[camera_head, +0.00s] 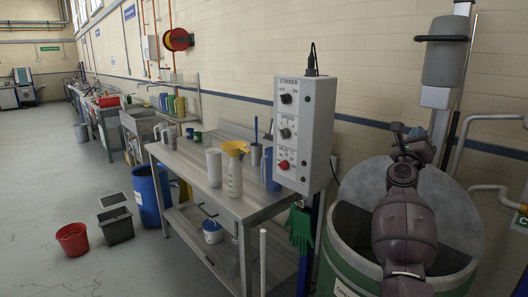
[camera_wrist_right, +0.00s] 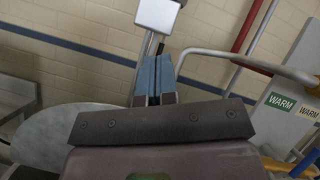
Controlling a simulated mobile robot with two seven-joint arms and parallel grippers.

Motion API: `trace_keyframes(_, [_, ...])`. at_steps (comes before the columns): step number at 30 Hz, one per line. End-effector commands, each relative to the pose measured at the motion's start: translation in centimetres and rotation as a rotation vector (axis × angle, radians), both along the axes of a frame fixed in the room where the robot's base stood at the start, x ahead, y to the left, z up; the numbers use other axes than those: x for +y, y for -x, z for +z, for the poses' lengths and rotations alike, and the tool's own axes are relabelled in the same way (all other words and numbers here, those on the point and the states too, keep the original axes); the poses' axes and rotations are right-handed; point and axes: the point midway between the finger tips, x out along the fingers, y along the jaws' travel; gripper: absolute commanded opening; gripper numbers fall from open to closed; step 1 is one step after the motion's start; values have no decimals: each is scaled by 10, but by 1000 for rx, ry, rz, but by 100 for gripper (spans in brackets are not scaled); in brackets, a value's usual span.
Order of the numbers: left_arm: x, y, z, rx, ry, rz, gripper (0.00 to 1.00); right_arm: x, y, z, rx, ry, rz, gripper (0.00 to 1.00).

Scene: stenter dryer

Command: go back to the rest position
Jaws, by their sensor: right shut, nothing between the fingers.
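My right arm reaches up from the bottom right of the head view, over the round green tank (camera_head: 340,262) with its grey half lid (camera_head: 455,205). My right gripper (camera_head: 413,134) is at the far end of that arm, above the tank and in front of the brick wall. In the right wrist view my right gripper (camera_wrist_right: 155,78) shows its two blue finger pads pressed together with nothing between them. My left gripper is in neither view.
A grey control box marked STIRRER (camera_head: 303,135) stands left of the arm. A steel bench (camera_head: 220,197) holds jugs and a yellow funnel (camera_head: 235,148). Pipes (camera_head: 490,120) and a grey cylinder (camera_head: 443,60) are close to the gripper. The floor at left has clear room.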

Motion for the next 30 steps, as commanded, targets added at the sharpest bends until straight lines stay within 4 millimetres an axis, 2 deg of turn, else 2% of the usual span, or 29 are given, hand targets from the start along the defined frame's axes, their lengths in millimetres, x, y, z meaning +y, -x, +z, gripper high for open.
trace_keyframes(1, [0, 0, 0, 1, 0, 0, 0, 11, 1, 15, 39, 110, -21, 0])
trace_keyframes(3, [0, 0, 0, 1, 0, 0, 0, 27, 3, 32, 97, 271, -57, 0])
trace_keyframes(5, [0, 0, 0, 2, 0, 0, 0, 39, 6, 38, 154, 412, -93, 0])
trace_keyframes(8, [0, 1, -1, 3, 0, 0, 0, 59, 12, 32, 267, 658, -165, 0])
trace_keyframes(11, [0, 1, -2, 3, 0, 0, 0, 78, 21, 9, 396, 922, -241, 0])
trace_keyframes(14, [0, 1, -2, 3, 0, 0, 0, 94, 32, -23, 513, 1158, -303, 0])
trace_keyframes(20, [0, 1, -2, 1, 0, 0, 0, 118, 64, -108, 728, 1586, -383, 0])
trace_keyframes(26, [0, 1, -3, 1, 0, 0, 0, 134, 110, -197, 889, 1929, -392, 0])
trace_keyframes(30, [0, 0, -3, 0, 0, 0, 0, 142, 150, -256, 973, 2120, -358, 0])
